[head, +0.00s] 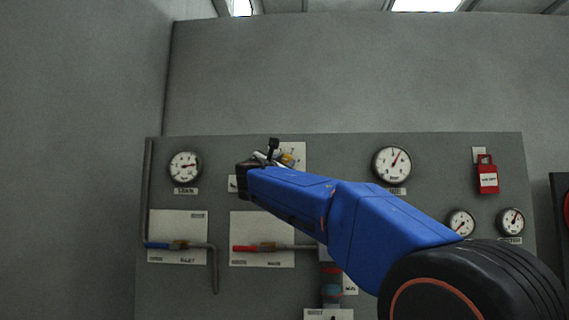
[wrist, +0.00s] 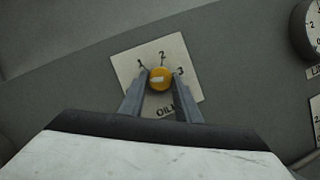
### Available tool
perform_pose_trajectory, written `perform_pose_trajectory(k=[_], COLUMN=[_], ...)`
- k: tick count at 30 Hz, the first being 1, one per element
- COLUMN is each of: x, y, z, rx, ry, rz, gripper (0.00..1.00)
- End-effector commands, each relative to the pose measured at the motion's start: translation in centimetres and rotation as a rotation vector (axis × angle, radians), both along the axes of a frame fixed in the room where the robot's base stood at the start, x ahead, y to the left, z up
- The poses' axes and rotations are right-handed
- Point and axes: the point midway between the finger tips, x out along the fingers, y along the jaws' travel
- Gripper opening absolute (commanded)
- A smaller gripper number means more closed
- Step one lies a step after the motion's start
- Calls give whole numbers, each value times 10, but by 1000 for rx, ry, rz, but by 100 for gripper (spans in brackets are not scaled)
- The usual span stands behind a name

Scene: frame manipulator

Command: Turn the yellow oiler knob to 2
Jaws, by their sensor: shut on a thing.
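The yellow oiler knob (wrist: 160,77) sits on a pale square plate (wrist: 133,64) marked 1, 2 and 3, with part of an "OILER" label below it. The 2 stands above the knob, the 1 to its upper left and the 3 to its right. A pale mark lies across the knob's face, roughly level; which number it points to I cannot tell. My gripper (wrist: 160,82) has its two fingers on either side of the knob, shut on it. In the head view the knob (head: 287,159) shows partly behind my gripper (head: 268,157).
The grey panel (head: 340,160) carries gauges, including one (head: 184,166) at the left and one (head: 392,163) to the right. Below are a blue-handled lever (head: 158,245) and a red-handled lever (head: 246,249). A red padlock tag (head: 487,178) hangs at the right.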

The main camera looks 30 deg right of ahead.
Motion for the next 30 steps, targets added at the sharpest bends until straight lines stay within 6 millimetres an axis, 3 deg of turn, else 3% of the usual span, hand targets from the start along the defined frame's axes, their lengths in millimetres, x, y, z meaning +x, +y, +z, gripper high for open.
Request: perform_pose_trajectory(k=[30], x=[3], y=[4], z=[8], rx=[802], ry=[-541], rz=[-2], gripper=[8])
